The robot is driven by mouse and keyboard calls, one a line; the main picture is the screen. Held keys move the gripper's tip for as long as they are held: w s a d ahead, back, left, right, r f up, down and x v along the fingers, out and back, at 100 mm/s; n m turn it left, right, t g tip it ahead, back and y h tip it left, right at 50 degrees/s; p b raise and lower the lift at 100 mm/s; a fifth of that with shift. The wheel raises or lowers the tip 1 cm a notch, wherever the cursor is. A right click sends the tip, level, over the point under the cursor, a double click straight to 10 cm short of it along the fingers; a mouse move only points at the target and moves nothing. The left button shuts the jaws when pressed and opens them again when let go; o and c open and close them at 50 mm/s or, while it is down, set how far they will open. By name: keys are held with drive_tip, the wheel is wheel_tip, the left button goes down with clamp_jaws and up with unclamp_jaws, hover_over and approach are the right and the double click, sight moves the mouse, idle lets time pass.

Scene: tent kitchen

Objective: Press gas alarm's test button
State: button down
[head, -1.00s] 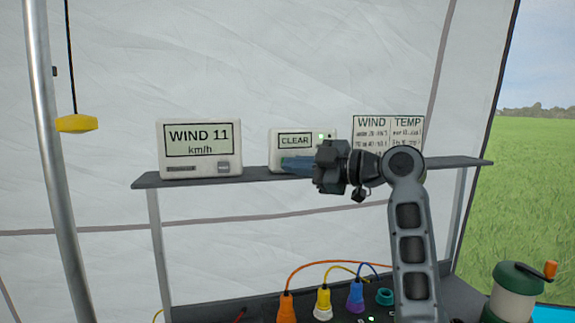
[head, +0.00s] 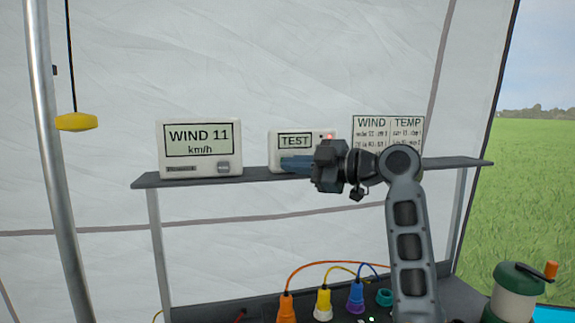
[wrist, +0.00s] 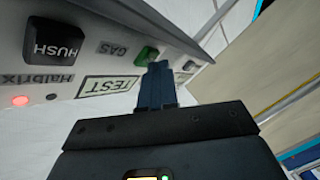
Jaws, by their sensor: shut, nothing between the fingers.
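The gas alarm (head: 276,140) is a pale box standing on the shelf. Its screen (head: 294,141) reads TEST and a red light (head: 330,136) is lit beside it. In the wrist view the alarm (wrist: 70,78) appears upside down, with a black HUSH button (wrist: 57,43), a GAS label and a green button (wrist: 147,54). My gripper (head: 284,163) is shut and empty in front of the alarm's lower part. In the wrist view my gripper's fingertips (wrist: 157,67) are at the green button and partly cover it. I cannot tell how far the button is pushed in.
A WIND 11 km/h display (head: 200,160) stands left on the shelf (head: 260,175). A WIND/TEMP chart (head: 388,128) is behind my arm. Colored plugs and cables (head: 323,300) and a green-topped container (head: 515,290) are below. A yellow pull handle (head: 77,122) hangs at left.

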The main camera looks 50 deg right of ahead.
drive_tip(key=shift+s+a, duration=0.5)
drive_tip(key=shift+s, duration=0.25)
drive_tip(key=shift+s+a, duration=0.7)
drive_tip(key=shift+s, duration=0.35)
drive_tip(key=shift+s+a, duration=0.7)
drive_tip(key=shift+s, duration=0.3)
